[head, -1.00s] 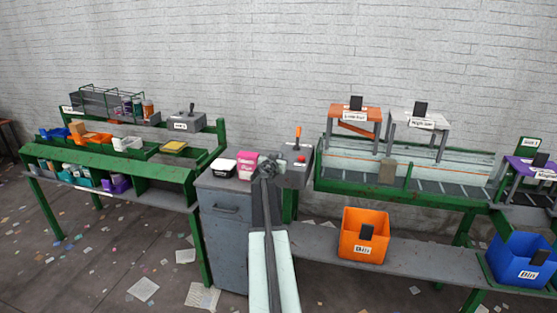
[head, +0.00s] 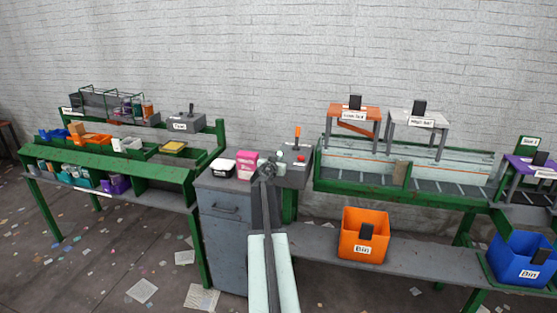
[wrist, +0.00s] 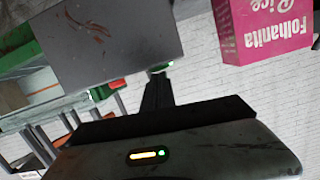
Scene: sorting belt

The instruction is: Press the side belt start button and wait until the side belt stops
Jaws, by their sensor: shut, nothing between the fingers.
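The grey control box (head: 291,174) stands on the cabinet, with a green button (head: 280,154), a red button (head: 300,159) and an orange-handled lever (head: 297,137). My gripper (head: 267,170) is shut and empty just left of the control box. In the wrist view my shut fingers (wrist: 158,84) point at a green button (wrist: 160,67) beside the box (wrist: 115,35); I cannot tell whether they touch it. The belt (head: 350,175) to the right carries a brown box (head: 401,172).
A pink box (head: 246,165) and a white-topped black tub (head: 223,168) stand left of my gripper. An orange bin (head: 350,246) and a blue bin (head: 510,270) are at the right. Orange (head: 340,113) and white (head: 400,118) stands straddle the belt.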

